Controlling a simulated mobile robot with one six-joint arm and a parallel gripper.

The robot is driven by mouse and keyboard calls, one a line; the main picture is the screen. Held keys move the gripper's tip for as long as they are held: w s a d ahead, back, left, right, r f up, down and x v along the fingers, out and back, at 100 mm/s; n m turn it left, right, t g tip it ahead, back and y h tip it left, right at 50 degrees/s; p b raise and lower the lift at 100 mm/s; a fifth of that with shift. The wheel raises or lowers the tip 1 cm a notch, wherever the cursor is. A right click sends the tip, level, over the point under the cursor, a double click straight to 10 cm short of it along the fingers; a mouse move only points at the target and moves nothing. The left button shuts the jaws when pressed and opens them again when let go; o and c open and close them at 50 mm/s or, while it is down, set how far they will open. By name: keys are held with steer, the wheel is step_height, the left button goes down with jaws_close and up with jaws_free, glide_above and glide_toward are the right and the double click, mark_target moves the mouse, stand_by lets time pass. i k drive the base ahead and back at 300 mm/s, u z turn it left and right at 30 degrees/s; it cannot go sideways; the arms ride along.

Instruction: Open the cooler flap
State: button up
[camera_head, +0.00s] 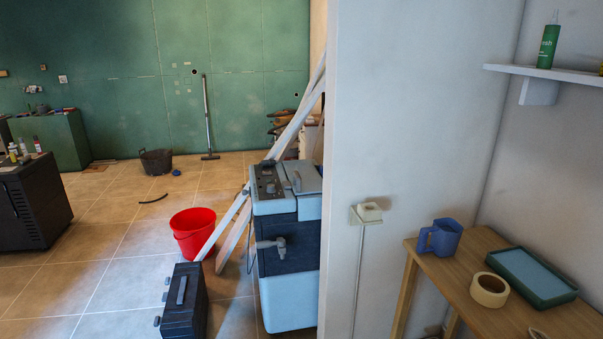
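The cooler (287,290) is a tall light-blue and dark-blue box standing on the tiled floor, left of the white wall end. A grey tap or spout (270,245) sticks out of its front. Its top has a dark panel on the left and a pale blue-grey flap (305,178) with a small handle on the right. The flap appears to lie flat and shut. The cooler's right side is partly hidden by the wall. My gripper is not in view.
A dark toolbox (184,305) stands on the floor at the cooler's front left. Pale planks (232,222) lean behind the cooler. A red bucket (193,234) stands further left. Open floor lies left.

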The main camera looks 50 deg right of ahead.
mark_target(304, 179)
steer(key=u, duration=0.1)
steer(key=i, duration=0.95)
steer(key=z, duration=0.05)
